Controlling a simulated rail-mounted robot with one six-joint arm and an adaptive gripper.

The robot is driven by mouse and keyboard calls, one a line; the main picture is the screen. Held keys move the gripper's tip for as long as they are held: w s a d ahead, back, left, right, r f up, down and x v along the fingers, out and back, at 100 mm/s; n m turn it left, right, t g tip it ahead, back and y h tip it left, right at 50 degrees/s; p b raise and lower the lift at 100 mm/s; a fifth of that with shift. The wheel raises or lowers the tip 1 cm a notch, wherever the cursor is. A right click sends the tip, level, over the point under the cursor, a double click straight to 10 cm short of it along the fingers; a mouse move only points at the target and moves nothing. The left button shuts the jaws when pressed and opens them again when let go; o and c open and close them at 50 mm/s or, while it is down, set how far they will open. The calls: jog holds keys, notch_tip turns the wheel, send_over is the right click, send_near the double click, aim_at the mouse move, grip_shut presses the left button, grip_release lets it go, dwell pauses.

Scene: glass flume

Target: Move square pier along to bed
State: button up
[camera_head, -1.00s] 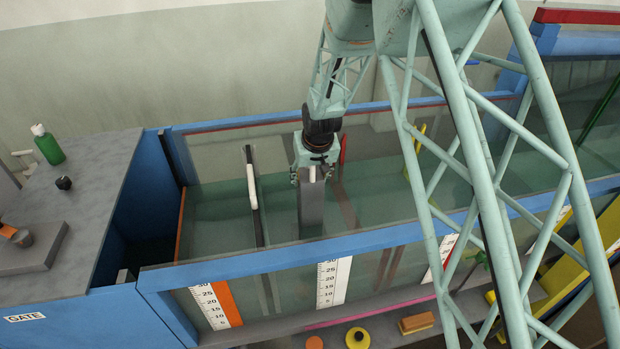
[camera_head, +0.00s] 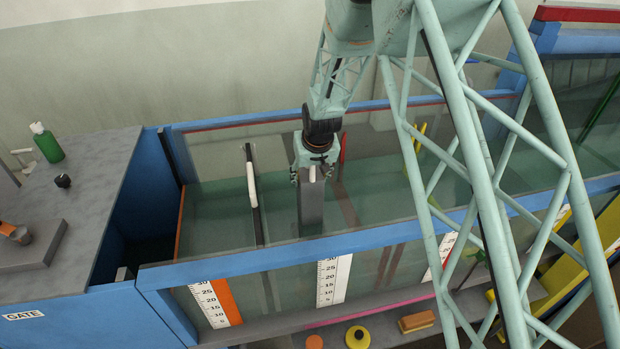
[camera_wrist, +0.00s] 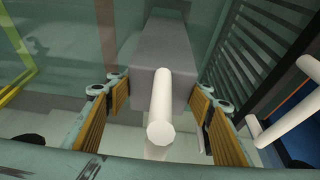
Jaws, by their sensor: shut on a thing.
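The square pier (camera_head: 311,207) is a grey upright block inside the glass flume, left of the middle of the head view. A white round handle (camera_wrist: 161,108) sticks out of it in the wrist view, where the grey block (camera_wrist: 160,55) also shows. My gripper (camera_head: 314,174) is at the top of the pier, its fingers on either side. In the wrist view the ribbed orange pads of my gripper (camera_wrist: 155,120) flank the pier and handle; the exact contact is hidden. The flume bed (camera_head: 222,225) shows greenish through the glass. I cannot tell whether the pier's lower end touches it.
A dark slatted screen (camera_head: 257,215) with a white handle stands just left of the pier; it is close on the right in the wrist view (camera_wrist: 245,65). A red piece (camera_head: 343,148) is right of the pier. The blue front rail (camera_head: 250,262) and glass walls bound the channel.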

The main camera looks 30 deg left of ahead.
jog(key=o, duration=1.7)
jog(key=shift+c, duration=0.2)
jog(key=shift+f, duration=0.1)
jog(key=shift+v, duration=6.05)
jog(key=shift+w+a, duration=0.1)
